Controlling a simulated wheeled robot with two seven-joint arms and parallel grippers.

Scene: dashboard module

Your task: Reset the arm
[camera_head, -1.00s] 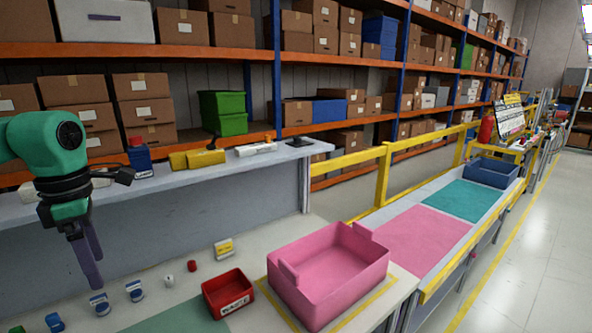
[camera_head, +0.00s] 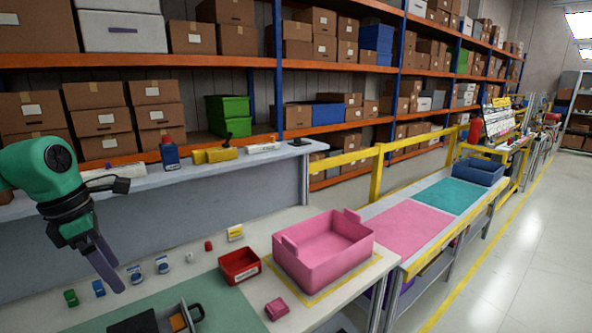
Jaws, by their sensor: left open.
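My left arm comes in from the left with its green links, and its gripper (camera_head: 108,268) points down over the back left of the workbench. The two dark fingers are apart and nothing shows between them. Small parts stand on the bench near the fingertips: a blue-and-white one (camera_head: 136,273), another like it (camera_head: 163,264), a blue one (camera_head: 99,288) and a green one (camera_head: 71,297). My right gripper is not in view.
A pink bin (camera_head: 322,250) stands inside a yellow outline, with a red labelled tray (camera_head: 239,266) to its left. A small pink part (camera_head: 276,309) lies in front. A dark module (camera_head: 155,320) lies on the green mat (camera_head: 224,301). Yellow rails (camera_head: 376,175) stand behind the side table.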

